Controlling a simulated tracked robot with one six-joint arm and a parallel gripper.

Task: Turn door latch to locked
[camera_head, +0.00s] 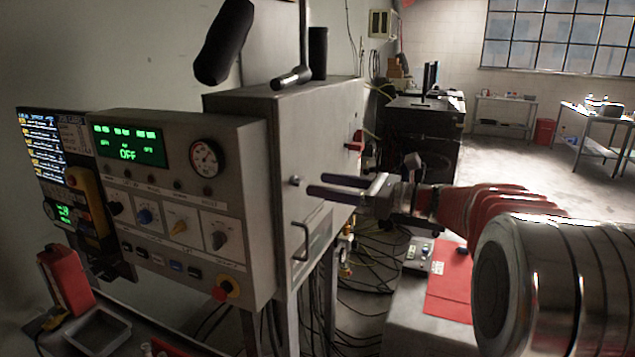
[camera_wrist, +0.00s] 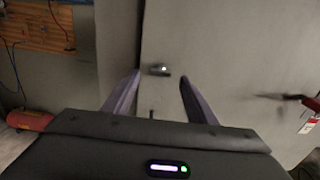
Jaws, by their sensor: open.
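The door latch is a small metal knob (camera_head: 294,181) on the grey cabinet's side door (camera_head: 325,120), above a bent door handle (camera_head: 303,241). In the wrist view the latch (camera_wrist: 156,70) looks like a short dark piece lying crosswise with a bright spot. My gripper (camera_head: 316,184) is open and empty, its two purple fingers pointing at the latch from the right. In the wrist view the latch shows between the fingertips (camera_wrist: 160,77), nearer the left one. A small gap seems to remain in the head view. I cannot tell whether the latch reads locked.
A control panel (camera_head: 185,150) with dials, a gauge and a green "OFF" display faces left of the door. A red part (camera_head: 354,143) sticks out from the door's far edge. Cables hang below. A red folder (camera_head: 450,290) lies on a bench below my arm.

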